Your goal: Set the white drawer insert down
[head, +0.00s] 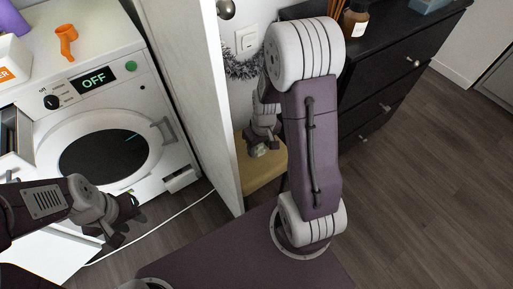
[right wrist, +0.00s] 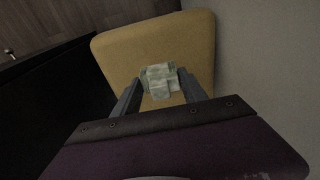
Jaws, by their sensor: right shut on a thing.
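My right gripper (right wrist: 160,84) is shut on a small pale green-and-white patterned piece (right wrist: 160,78), which looks like soft cloth. In the right wrist view it shows against a yellow-tan seat (right wrist: 115,50); I cannot tell whether it touches the seat. In the head view this gripper (head: 260,147) is partly hidden behind my right arm, over the seat (head: 262,178). My left gripper (head: 130,228) is open and empty in front of the washer (head: 125,100). I cannot make out a white drawer insert for sure; a pale compartmented drawer (head: 14,150) sticks out at the left edge.
A tall white panel (head: 190,80) stands between the washer and the seat. A black dresser (head: 395,75) with a brown bottle (head: 355,20) stands behind my right arm. The wooden floor (head: 425,190) at right is clear.

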